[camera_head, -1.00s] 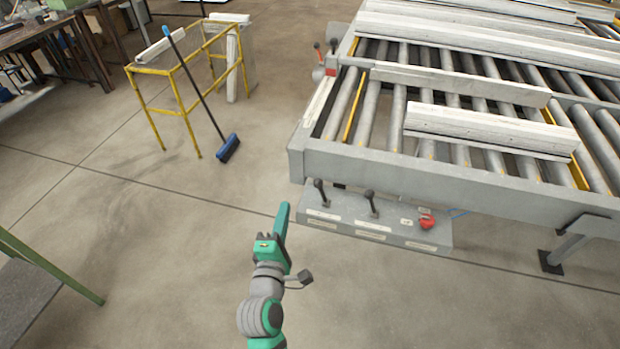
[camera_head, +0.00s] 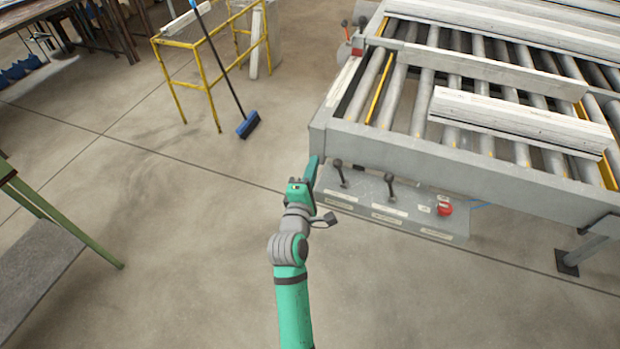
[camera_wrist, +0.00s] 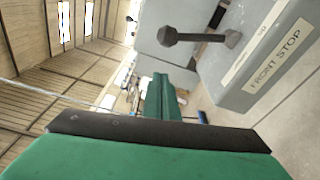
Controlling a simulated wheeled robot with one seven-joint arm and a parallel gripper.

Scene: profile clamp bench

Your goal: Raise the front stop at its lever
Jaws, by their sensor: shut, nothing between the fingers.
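The front stop lever is a dark lever with a knob at the left end of the grey control box (camera_head: 440,224). In the head view this lever (camera_head: 341,176) stands upright. In the wrist view the lever (camera_wrist: 203,38) lies sideways in the picture, close to a label reading "FRONT STOP" (camera_wrist: 275,60). My gripper (camera_head: 313,168) is shut and empty, just left of the lever with a small gap. Its green fingers (camera_wrist: 165,97) also show in the wrist view, apart from the lever.
A second dark lever (camera_head: 390,188) and a red button (camera_head: 444,209) are on the same box. The roller table's frame (camera_head: 440,170) overhangs the box. A yellow stand (camera_head: 205,85) and a blue broom (camera_head: 248,125) are at the back left.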

